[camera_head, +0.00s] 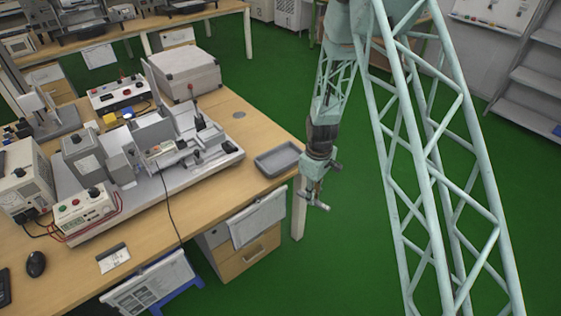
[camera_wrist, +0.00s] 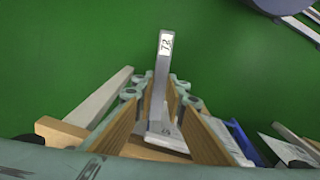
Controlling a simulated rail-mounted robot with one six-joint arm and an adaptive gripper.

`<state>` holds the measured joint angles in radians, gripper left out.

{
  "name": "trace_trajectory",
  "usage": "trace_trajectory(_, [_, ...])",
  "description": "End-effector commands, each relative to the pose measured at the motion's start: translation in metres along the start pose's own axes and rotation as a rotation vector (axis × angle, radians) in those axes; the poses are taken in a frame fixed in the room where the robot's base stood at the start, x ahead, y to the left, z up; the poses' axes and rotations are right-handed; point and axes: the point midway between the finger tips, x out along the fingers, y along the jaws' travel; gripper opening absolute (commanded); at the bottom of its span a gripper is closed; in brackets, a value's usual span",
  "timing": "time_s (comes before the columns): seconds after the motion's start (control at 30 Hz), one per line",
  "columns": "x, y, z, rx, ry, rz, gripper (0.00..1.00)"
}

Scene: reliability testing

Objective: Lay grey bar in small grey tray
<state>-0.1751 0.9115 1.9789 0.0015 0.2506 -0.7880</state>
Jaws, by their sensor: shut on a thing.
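The grey bar (camera_wrist: 159,85) stands lengthwise between the two fingers of my gripper (camera_wrist: 160,105) in the wrist view. It has a white label with dark marks at its far end. My gripper is shut on it. In the head view my gripper (camera_head: 314,195) hangs over the green floor, just off the right end of the wooden bench. The bar is too small there to make out clearly. The small grey tray (camera_head: 278,159) lies on the bench's right corner, to the left of my gripper, and looks empty.
The wooden bench (camera_head: 215,192) carries a test machine (camera_head: 165,150), a grey case (camera_head: 185,72) and a black mouse (camera_head: 36,264). Drawers (camera_head: 245,255) stand below. The green floor (camera_head: 345,260) around my arm is clear. Shelves (camera_head: 530,95) stand at the right wall.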

Motion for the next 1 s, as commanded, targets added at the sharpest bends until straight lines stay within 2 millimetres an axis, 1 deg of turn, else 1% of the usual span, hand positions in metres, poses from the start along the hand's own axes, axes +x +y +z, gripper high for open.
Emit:
trace_trajectory(0.03, [-0.004,-0.003,-0.010,-0.056,0.000,0.000,0.02])
trace_trajectory(0.1, [-0.009,-0.006,-0.022,-0.138,0.001,0.001,0.02])
trace_trajectory(0.47, [-0.035,-0.027,-0.082,-0.558,0.001,0.001,0.02])
trace_trajectory(0.8, [-0.061,-0.053,-0.138,-0.956,0.001,0.002,0.02])
trace_trajectory(1.0, [-0.076,-0.070,-0.166,-1.165,0.000,0.001,0.02])
